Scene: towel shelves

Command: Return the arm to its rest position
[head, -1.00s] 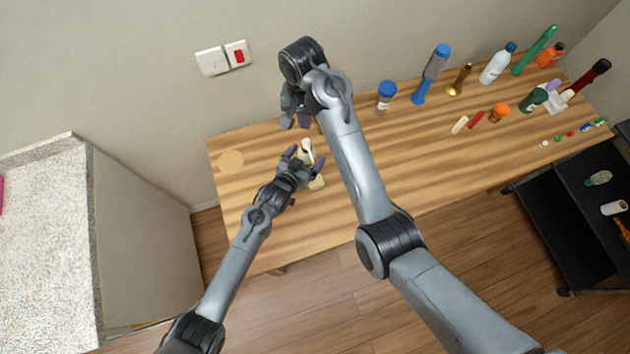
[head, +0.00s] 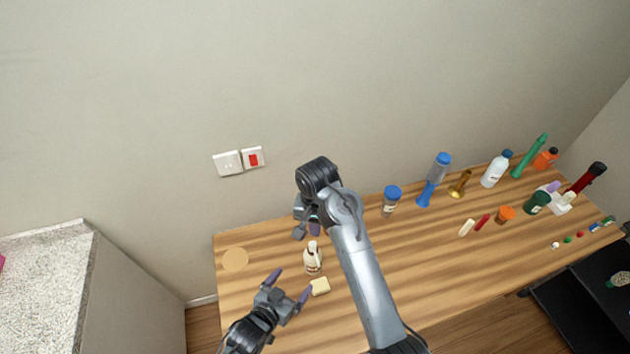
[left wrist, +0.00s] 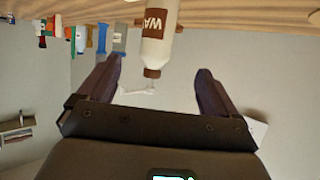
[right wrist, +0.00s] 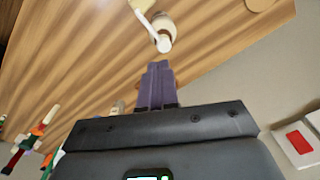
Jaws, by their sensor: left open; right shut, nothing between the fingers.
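My left gripper (head: 287,284) is open and empty at the front left of the wooden table, apart from the white pump bottle. Its open fingers (left wrist: 155,95) frame the bottle in the left wrist view. My right gripper (head: 306,231) is over the back of the table, just behind the bottle, partly hidden by its own arm. Its fingers are shut together (right wrist: 157,88) with nothing between them in the right wrist view. The white pump bottle (head: 312,262) stands upright on the table. It shows in the left wrist view (left wrist: 157,35) with a brown label, and in the right wrist view (right wrist: 163,22).
The wooden table (head: 420,270) runs along the wall. A cream block (head: 320,287) lies beside the pump bottle and a round tan disc (head: 235,259) lies at left. Blue-capped bottles (head: 391,203) and several other items stand at back right. A counter (head: 50,270) stands at far left.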

